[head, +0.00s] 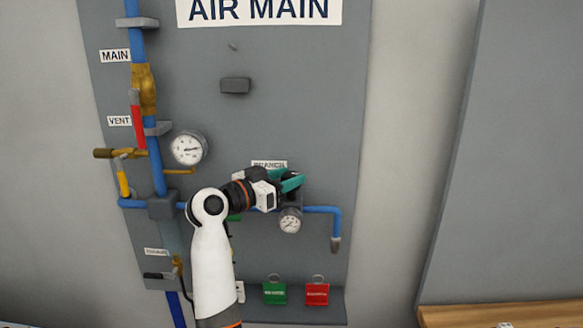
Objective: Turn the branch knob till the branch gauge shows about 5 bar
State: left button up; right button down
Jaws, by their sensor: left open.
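The branch gauge (290,220) is the small round white dial on the blue branch pipe, below my left gripper. Its needle is too small to read. My left gripper (294,182) has teal fingers and is open, at the branch regulator just above the gauge. The branch knob is hidden behind the gripper, so I cannot tell whether the fingers touch it. The branch label (269,163) is partly covered by my gripper. My right gripper is not in view.
A wooden surface (500,314) is at lower right.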

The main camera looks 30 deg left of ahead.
pick_arm(q)
jog(key=shift+x, duration=0.95)
jog(key=shift+a, duration=0.1)
jog(key=shift+c, duration=0.3)
jog(key=c, duration=0.7)
jog(key=shift+o, duration=0.2)
jog(key=shift+a+f+m+h+b, duration=0.1)
jog(key=shift+f+m+h+b, duration=0.2)
jog(key=shift+m+h+b, duration=0.35)
jog(key=m+g+h+b, duration=0.1)
jog(key=h+b, duration=0.2)
jog(key=shift+m+g, duration=0.3)
jog(key=shift+m, duration=0.05)
jog(key=shift+m+g+h+b, duration=0.8)
jog(key=shift+m+h+b, duration=0.1)
jog(key=shift+h, duration=0.25)
jog(key=shift+r+m+g+h+b, duration=0.15)
jog(key=shift+m+g+h+b, duration=0.4)
jog(key=shift+h, duration=0.25)
